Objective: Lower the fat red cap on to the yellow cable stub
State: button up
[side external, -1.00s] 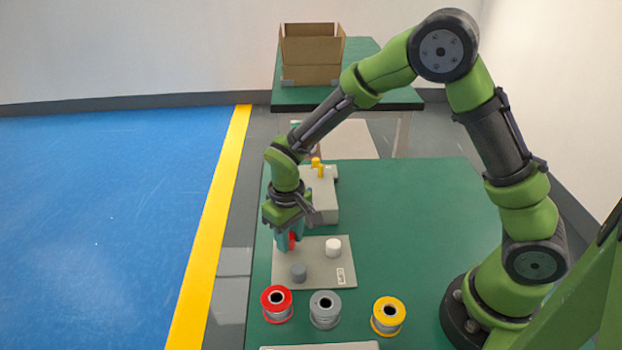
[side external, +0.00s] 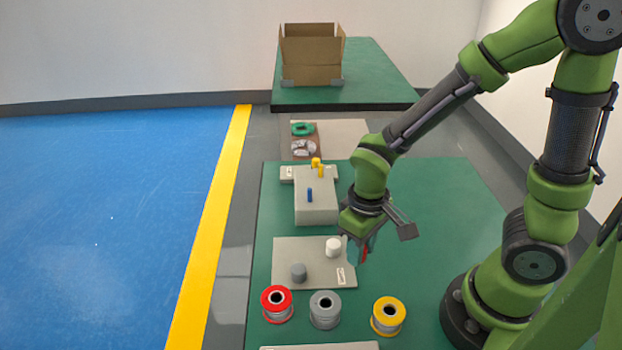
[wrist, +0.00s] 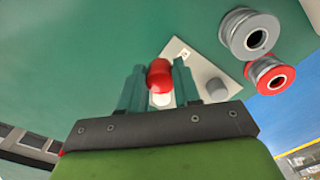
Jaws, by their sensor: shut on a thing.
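My gripper (side external: 357,250) is shut on the fat red cap (wrist: 159,73), which sits between the two fingertips in the wrist view. The yellow cable stub (side external: 320,171) stands at the back of the pale grey block, left of and beyond my gripper. A second yellow piece stands beside it. The stub is not seen in the wrist view.
The cap plate (side external: 290,255) bears a white cap (side external: 333,247) and a grey cap (side external: 299,272). A blue stub (side external: 309,195) stands on the block (side external: 316,210). Red, grey and yellow spools (side external: 388,316) line the front. The green table (side external: 450,200) is clear at the back right.

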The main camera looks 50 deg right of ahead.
jog(key=w+d+m, duration=0.1)
jog(key=w+d, duration=0.2)
jog(key=w, duration=0.2)
jog(key=w+d+r+m, duration=0.1)
jog(key=w+d, duration=0.2)
jog(key=w, duration=0.2)
jog(key=w+d+r+m, duration=0.1)
jog(key=w+d+m, duration=0.1)
jog(key=w, duration=0.3)
jog(key=shift+w+d+r, duration=0.2)
jog(key=shift+w+d, duration=0.2)
jog(key=shift+d, duration=0.4)
notch_tip(320, 180, up, 3)
jog(key=m, duration=0.2)
send_over(321, 165)
jog(key=s, duration=0.2)
jog(key=shift+w+a, duration=0.1)
jog(key=shift+a, duration=0.25)
jog(key=w+r, duration=0.2)
jog(key=shift+d+r, duration=0.4)
jog(key=shift+s+a+f, duration=0.1)
jog(key=shift+s+f, duration=0.05)
jog(key=shift+f, duration=3.4)
jog(key=shift+f, duration=0.1)
jog(key=o, duration=1.4)
